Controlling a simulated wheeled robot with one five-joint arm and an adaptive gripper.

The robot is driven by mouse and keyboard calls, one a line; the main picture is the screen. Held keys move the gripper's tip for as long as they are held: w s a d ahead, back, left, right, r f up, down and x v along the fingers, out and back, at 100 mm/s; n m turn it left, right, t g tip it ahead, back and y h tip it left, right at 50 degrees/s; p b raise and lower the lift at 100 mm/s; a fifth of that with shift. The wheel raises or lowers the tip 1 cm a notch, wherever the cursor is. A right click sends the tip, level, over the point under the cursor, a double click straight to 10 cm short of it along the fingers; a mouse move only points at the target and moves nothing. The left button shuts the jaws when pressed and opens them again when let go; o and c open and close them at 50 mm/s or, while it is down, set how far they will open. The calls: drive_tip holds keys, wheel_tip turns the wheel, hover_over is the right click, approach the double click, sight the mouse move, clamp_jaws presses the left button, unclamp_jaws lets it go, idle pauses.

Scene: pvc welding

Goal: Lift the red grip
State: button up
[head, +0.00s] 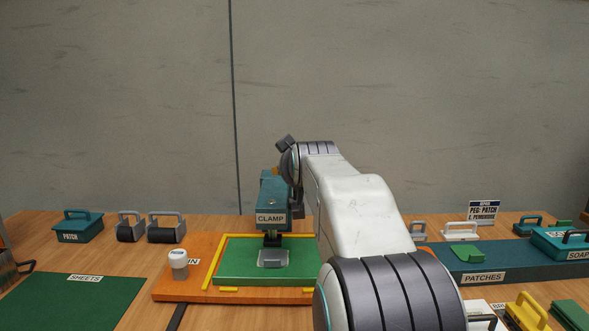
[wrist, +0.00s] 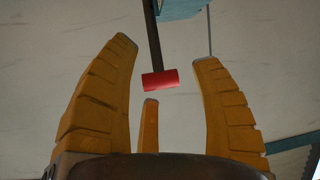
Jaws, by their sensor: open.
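The red grip (wrist: 160,80) is a short red cylinder across the end of a dark bar, seen in the wrist view. The bar runs up to a teal part at the top edge. My gripper (wrist: 165,52) is open, with its yellow-orange fingers spread around the red grip in the picture. A gap shows on both sides, and I see no contact; the depth between them is hard to tell. In the head view, the teal clamp (head: 272,195) labelled CLAMP stands over the green board. The red grip is hidden there, and my arm covers most of the gripper.
A grey piece (head: 272,258) lies on the green board (head: 230,273), on an orange base (head: 180,291) with a white knob (head: 178,263). A green sheets mat (head: 80,300) lies left. A teal patches tray (head: 440,261) and several handled blocks stand right. A grey wall is behind.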

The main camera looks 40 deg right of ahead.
drive_tip(key=v, duration=0.9)
drive_tip(key=shift+a, duration=0.1)
